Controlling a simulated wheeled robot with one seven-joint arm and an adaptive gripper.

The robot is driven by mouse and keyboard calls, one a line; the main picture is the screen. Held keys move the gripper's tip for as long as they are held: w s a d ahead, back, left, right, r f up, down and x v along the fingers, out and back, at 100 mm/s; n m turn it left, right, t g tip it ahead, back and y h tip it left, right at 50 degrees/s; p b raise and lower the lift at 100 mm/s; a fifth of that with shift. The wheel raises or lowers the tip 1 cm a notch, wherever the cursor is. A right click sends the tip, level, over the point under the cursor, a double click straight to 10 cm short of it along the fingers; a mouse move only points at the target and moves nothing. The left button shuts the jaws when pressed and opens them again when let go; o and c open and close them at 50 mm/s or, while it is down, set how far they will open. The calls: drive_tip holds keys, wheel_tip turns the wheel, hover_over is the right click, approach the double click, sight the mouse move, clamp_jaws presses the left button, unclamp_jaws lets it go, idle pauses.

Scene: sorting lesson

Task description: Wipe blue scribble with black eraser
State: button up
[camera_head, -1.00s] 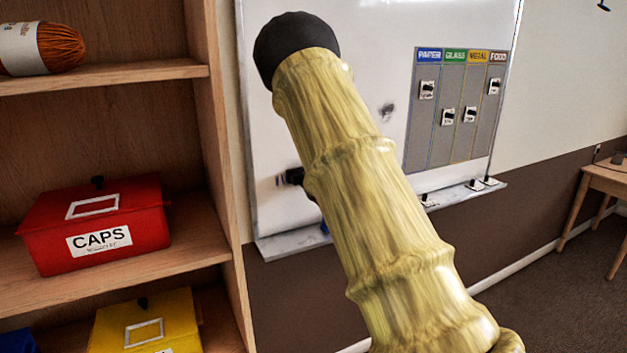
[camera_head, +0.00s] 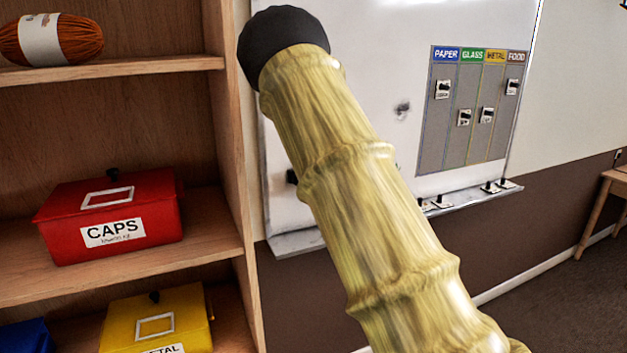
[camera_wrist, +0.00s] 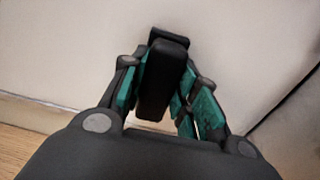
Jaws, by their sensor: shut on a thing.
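In the wrist view my gripper (camera_wrist: 167,95), with dark and teal fingers, is shut on the black eraser (camera_wrist: 163,82). The eraser is a dark upright block between the fingers, with a pale surface behind it; I cannot tell whether it touches that surface. In the head view my yellowish sleeved arm hides the middle of the whiteboard (camera_head: 375,45) and most of my gripper. A small dark piece shows at the arm's left edge, too little to identify. A dark grey smudge (camera_head: 402,109) is on the board right of my arm. No blue scribble is visible.
A wooden shelf (camera_head: 228,150) stands left of the board, holding a red CAPS box (camera_head: 110,215), a yellow box (camera_head: 155,320) and orange yarn (camera_head: 85,40). A grey sorting chart (camera_head: 470,110) is on the board's right. Small items sit on the ledge (camera_head: 455,203) below.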

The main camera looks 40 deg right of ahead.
drive_tip(key=shift+w+a+b, duration=0.2)
drive_tip(key=shift+a, duration=0.55)
drive_tip(key=shift+w+a+b, duration=0.15)
drive_tip(key=shift+a+b, duration=0.05)
drive_tip(key=shift+a, duration=0.55)
drive_tip(key=shift+a, duration=0.1)
drive_tip(key=a, duration=0.1)
drive_tip(key=a+b, duration=0.1)
drive_tip(key=a, duration=0.1)
drive_tip(key=shift+w+r, duration=0.1)
drive_tip(key=shift+w, duration=0.3)
drive_tip(key=shift+d+r, duration=0.1)
drive_tip(key=shift+d, duration=0.05)
drive_tip(key=s+d+b, duration=0.3)
drive_tip(key=d, duration=1)
drive_tip(key=shift+s, duration=0.15)
idle(0.4)
